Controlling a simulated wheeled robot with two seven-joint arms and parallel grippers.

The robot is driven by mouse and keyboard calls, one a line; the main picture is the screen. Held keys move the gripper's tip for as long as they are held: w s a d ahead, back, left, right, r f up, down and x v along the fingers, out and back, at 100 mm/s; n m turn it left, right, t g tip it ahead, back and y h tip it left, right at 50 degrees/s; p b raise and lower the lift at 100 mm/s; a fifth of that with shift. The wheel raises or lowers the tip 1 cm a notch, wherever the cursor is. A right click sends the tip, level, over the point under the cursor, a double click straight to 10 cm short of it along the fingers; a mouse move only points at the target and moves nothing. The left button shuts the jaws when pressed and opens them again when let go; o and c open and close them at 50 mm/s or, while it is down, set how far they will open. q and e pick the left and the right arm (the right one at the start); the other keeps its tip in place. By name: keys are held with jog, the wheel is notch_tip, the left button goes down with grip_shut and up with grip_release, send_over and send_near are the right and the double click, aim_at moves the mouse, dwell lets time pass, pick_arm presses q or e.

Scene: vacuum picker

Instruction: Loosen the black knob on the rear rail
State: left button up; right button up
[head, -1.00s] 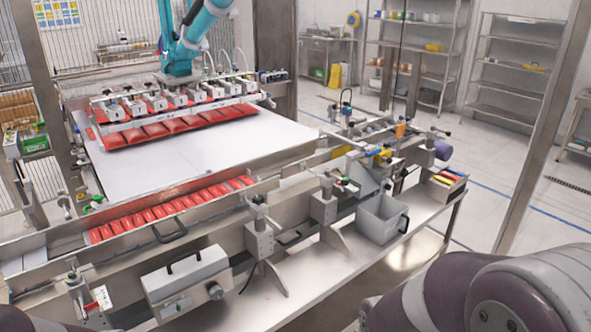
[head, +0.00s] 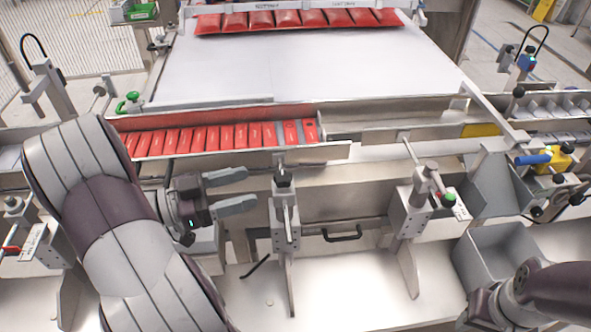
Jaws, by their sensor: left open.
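A clamp post (head: 285,215) stands at the front centre with a black knob (head: 283,178) on top. Another small black knob (head: 518,91) sits on a post at the right, by the far rail (head: 490,110). I cannot tell for certain which is the rear-rail knob. My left gripper (head: 250,188) is open and empty, its two grey fingers pointing right, just left of the front clamp post in the picture, apart from its knob. My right gripper (head: 485,306) shows only partly at the bottom right; its fingers are not clear.
Red packs (head: 210,138) fill a channel behind my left gripper. A second clamp (head: 415,205) with a green knob stands right of centre. A grey bin (head: 500,262) is by my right arm. A black handle (head: 342,235) sits on the front panel. The white table (head: 310,70) is clear in the middle.

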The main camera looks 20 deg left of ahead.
aim_at(293, 184)
pick_arm(q)
jog(key=x, duration=1.1)
jog(key=shift+p, duration=0.3)
jog(key=shift+a, duration=0.1)
jog(key=c, duration=1)
